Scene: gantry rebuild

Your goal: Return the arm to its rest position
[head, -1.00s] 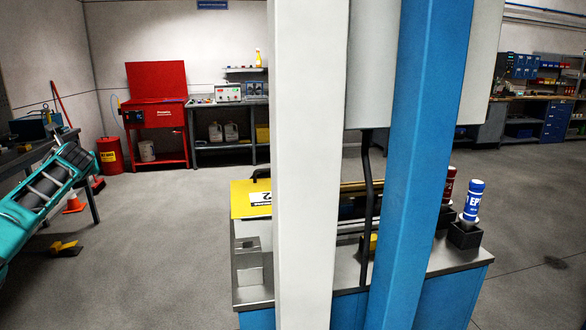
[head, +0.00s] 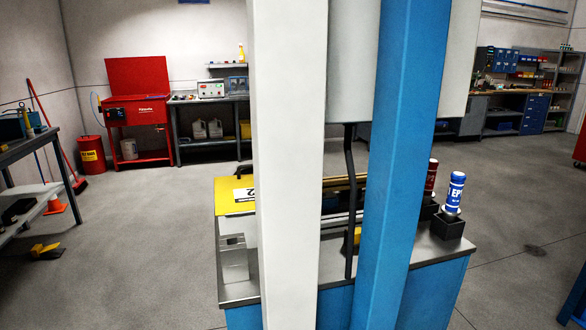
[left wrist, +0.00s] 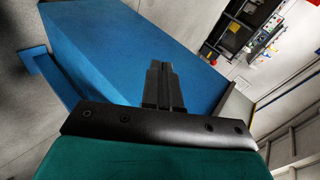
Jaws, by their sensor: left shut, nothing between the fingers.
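My left gripper (left wrist: 162,85) shows in the left wrist view, its two dark fingers together with nothing between them. It points toward a large blue panel (left wrist: 120,45), and I cannot tell whether it touches it. In the head view neither arm nor gripper shows. My right gripper is in no view.
A white post (head: 285,160) and a blue post (head: 400,150) stand close in front. Behind them is a steel-topped blue bench (head: 240,292) with a yellow panel (head: 230,207) and a blue-labelled cartridge (head: 454,192).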

